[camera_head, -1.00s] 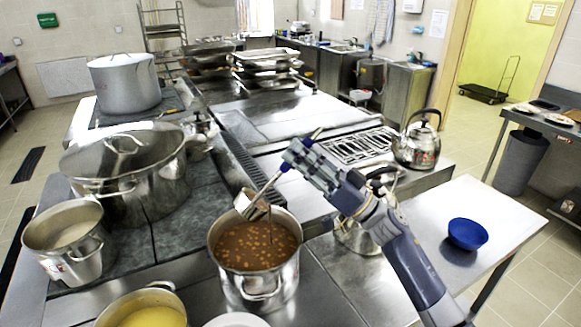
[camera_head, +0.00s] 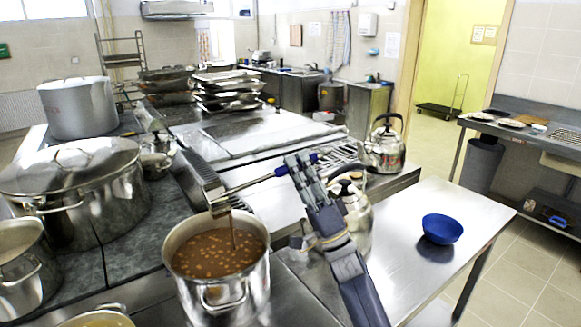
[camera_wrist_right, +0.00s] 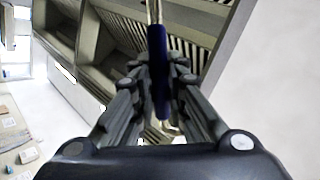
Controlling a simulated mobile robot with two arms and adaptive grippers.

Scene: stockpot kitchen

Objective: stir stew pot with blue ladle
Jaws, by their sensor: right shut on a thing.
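The stew pot (camera_head: 222,292), an open steel pot of brown stew with beans, stands at the front middle in the head view. My right gripper (camera_head: 290,168) is shut on the blue handle of the ladle (camera_head: 252,184), to the right of and above the pot. The blue handle (camera_wrist_right: 158,72) also shows between the fingers in the right wrist view. The ladle's metal bowl (camera_head: 219,204) hangs over the pot's far side, above the stew, and a brown stream runs from it into the pot. The ladle's shaft is near level. My left gripper is not in view.
A large lidded pot (camera_head: 75,195) and a smaller open pot (camera_head: 22,272) stand left of the stew pot. A kettle (camera_head: 350,212) stands just behind my right arm, and another kettle (camera_head: 384,152) is farther back. A blue bowl (camera_head: 442,229) sits on the mostly clear steel table at right.

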